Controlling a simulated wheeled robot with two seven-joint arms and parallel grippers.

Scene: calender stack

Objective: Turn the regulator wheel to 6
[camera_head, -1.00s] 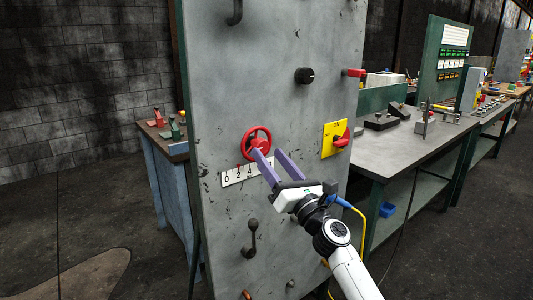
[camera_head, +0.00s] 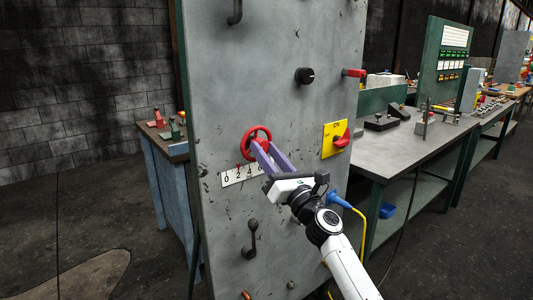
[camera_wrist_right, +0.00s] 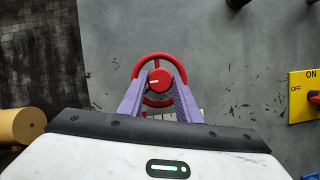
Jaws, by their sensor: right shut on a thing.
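The red regulator wheel (camera_head: 257,134) is mounted on the grey upright panel (camera_head: 280,40). It also shows in the right wrist view (camera_wrist_right: 152,58), with a white mark on its red hub (camera_wrist_right: 160,80) pointing left. A white number scale (camera_head: 232,177) with 0, 2 and 4 readable sits just below the wheel; its right part is hidden by my gripper. My right gripper (camera_head: 262,149) has its purple fingers on either side of the hub, shut on the wheel. It also shows in the right wrist view (camera_wrist_right: 159,78). My left gripper is not in view.
A yellow plate with a red switch (camera_head: 340,141) is right of the wheel. A black knob (camera_head: 304,75) and a red handle (camera_head: 354,73) are above. A dark lever (camera_head: 252,240) hangs below. A workbench (camera_head: 400,150) stands behind on the right.

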